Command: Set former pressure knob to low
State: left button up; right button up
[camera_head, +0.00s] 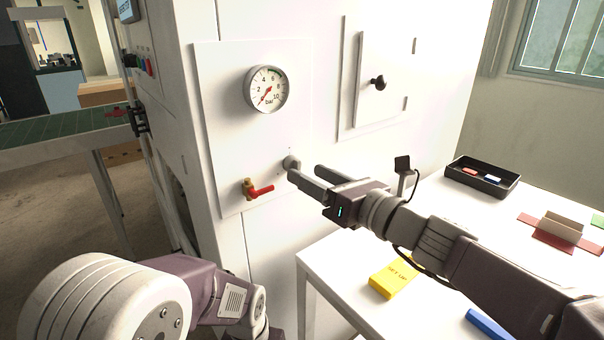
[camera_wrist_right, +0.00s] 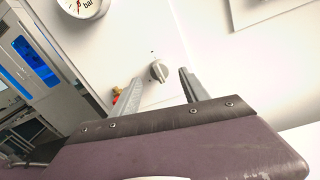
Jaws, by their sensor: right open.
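The former pressure knob (camera_head: 290,162) is a small grey round knob on the white machine panel, below the gauge. In the right wrist view the knob (camera_wrist_right: 158,71) shows a raised grip bar and small marks on the panel above it. My right gripper (camera_head: 304,172) is open in front of the knob, its fingers pointing at the panel. In the right wrist view the knob appears between and beyond the two fingertips. I cannot tell whether a finger touches it. The pressure gauge (camera_head: 266,90) has a red needle pointing to the low left. My left gripper is not in view.
A red-handled valve (camera_head: 259,189) sits just below left of the knob. A door with a black knob (camera_head: 377,82) is at right. A white table (camera_head: 340,285) below my right arm holds a yellow block (camera_head: 394,275) and a black tray (camera_head: 481,179). A green conveyor (camera_head: 60,130) is at left.

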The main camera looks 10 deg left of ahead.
aim_at(300, 169)
jog(key=shift+x, duration=1.6)
jog(key=shift+c, duration=0.3)
